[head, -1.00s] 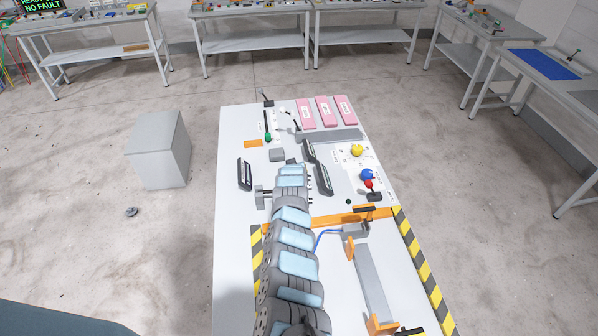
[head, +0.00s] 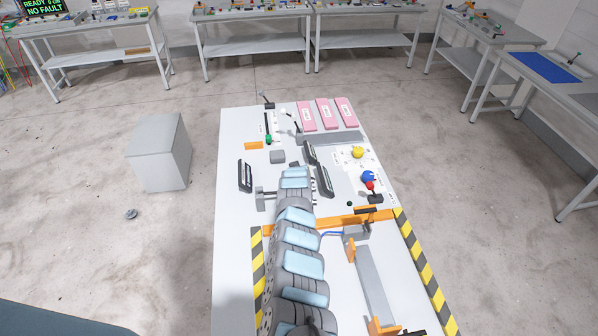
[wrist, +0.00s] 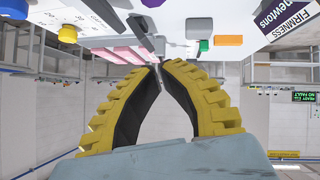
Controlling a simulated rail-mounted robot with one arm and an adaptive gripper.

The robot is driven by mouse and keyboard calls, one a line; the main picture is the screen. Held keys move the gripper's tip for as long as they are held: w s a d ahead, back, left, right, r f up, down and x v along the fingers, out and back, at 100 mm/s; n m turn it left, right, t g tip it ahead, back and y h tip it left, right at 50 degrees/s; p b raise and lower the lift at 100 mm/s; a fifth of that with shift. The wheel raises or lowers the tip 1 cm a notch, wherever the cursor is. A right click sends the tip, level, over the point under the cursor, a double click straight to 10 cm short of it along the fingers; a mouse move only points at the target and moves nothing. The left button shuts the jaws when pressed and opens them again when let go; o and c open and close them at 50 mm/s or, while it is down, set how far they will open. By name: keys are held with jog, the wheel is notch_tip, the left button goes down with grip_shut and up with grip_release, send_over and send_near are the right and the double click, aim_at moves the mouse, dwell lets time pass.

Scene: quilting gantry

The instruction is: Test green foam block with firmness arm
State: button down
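My arm reaches up the middle of the white table (head: 235,215) in the head view, and its far end hides part of the tabletop. In the wrist view my gripper (wrist: 158,66) has two yellow ribbed fingers with black inner pads; their tips almost meet, with nothing seen between them. A small green piece (head: 268,139) is at the table's far left, beside a lever; I cannot tell if it is the foam block or a knob. A green piece also shows in the wrist view (wrist: 203,45), beyond the fingers. A sign reading "FIRMNESS" and "newtons" (wrist: 291,20) is at upper right there.
Three pink blocks (head: 325,113) lie at the table's far end. An orange block (head: 254,145) and a grey block (head: 277,156) lie nearby. Black upright pieces (head: 245,176) and yellow and blue knobs (head: 368,177) stand around my arm. An orange crossbar (head: 345,218) spans the near part.

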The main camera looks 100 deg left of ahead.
jog(key=w+d+r+p, duration=0.4)
jog(key=d+r+p, duration=0.3)
jog(key=r, duration=0.3)
jog(key=shift+w+p, duration=0.25)
jog(key=shift+p, duration=0.3)
dwell(0.8)
jog(key=shift+d, duration=0.15)
jog(key=shift+w, duration=0.1)
